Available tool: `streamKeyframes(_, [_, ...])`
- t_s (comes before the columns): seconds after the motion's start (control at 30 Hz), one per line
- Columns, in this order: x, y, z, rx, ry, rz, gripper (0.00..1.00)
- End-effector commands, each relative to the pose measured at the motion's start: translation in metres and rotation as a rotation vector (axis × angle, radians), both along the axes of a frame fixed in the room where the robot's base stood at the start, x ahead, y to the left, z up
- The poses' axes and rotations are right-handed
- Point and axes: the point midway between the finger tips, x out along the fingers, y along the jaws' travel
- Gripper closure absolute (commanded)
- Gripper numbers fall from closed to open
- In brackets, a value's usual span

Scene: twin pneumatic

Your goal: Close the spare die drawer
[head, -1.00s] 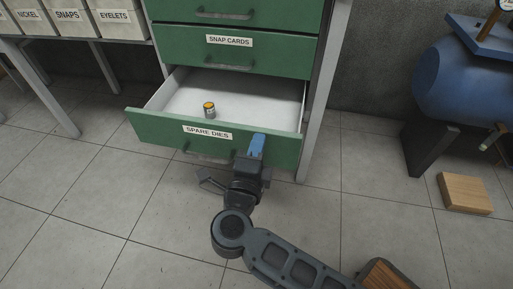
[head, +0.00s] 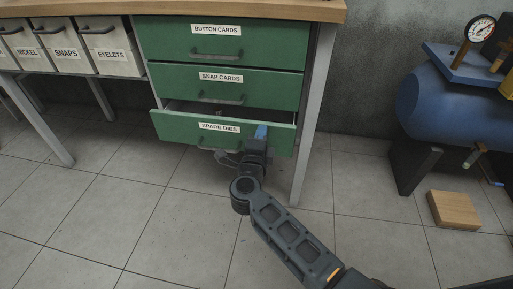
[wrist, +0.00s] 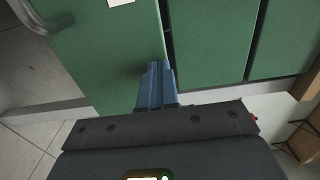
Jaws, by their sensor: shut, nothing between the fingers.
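The spare die drawer (head: 180,130) is the lowest green drawer, labelled SPARE DIES, and stands out a little from the cabinet. A narrow dark gap shows above its front, and its inside is mostly hidden. My gripper (head: 262,131) is shut and empty, its blue fingers at the right part of the drawer front. In the wrist view, the shut blue fingers (wrist: 156,85) meet or nearly meet the green drawer front (wrist: 112,55). The drawer's grey handle (wrist: 38,14) shows at the upper left there.
The SNAP CARDS drawer (head: 270,89) and BUTTON CARDS drawer (head: 278,42) above are shut. A grey table leg (head: 307,150) stands just right of the drawer. A wooden block (head: 454,210) lies on the floor by the blue tank (head: 432,98). The floor at left is clear.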

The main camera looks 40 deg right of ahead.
Motion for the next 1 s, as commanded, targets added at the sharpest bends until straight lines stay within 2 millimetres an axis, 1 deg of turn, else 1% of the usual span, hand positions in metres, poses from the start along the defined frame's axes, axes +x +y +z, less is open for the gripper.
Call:
streamKeyframes(0.03, [0.007, -0.011, 0.002, 0.001, -0.001, -0.004, 1.0])
streamKeyframes(0.2, [0.025, -0.035, 0.0, 0.001, -0.001, -0.003, 1.0])
streamKeyframes(0.4, [0.037, -0.051, 0.0, -0.001, 0.001, 0.0, 1.0])
streamKeyframes(0.63, [0.042, -0.058, 0.0, 0.001, 0.0, 0.0, 1.0])
streamKeyframes(1.0, [0.042, -0.061, 0.0, 0.003, -0.002, -0.004, 1.0])
